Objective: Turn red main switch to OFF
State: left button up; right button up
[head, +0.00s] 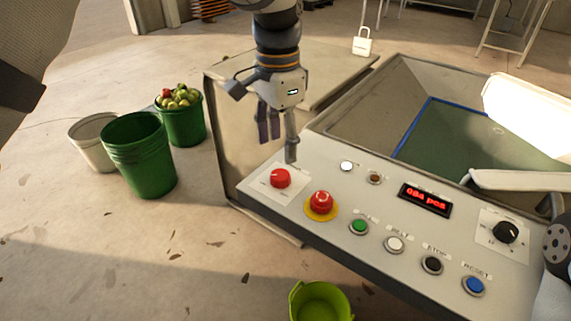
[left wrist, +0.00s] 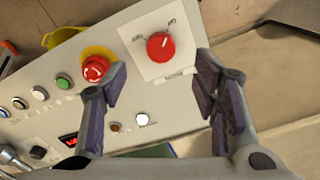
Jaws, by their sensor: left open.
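The red main switch (head: 280,178) is a round red knob on a white label plate at the left end of the sloped control panel (head: 330,226). In the left wrist view the red knob (left wrist: 160,46) lies ahead, between and beyond the fingers, with a pale mark on its face. My left gripper (head: 277,142) is open above the panel's left end, just behind the knob and apart from it. In the left wrist view its fingers (left wrist: 158,95) are spread wide with nothing between them. My right gripper is not visible; part of an arm shows at the right edge.
A red emergency stop (head: 321,201) on a yellow disc sits close to the switch. Green (head: 358,227), white, black and blue buttons run to the right. A red display (head: 425,199) and black dial (head: 505,232) are farther right. Buckets (head: 139,155) stand on the floor at left.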

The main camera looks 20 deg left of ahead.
aim_at(280, 174)
pick_arm(q)
notch_tip(280, 174, down, 8)
jog(key=shift+w+r, duration=0.1)
jog(key=shift+r, duration=0.05)
jog(key=shift+c, duration=0.3)
jog(key=c, duration=1.1)
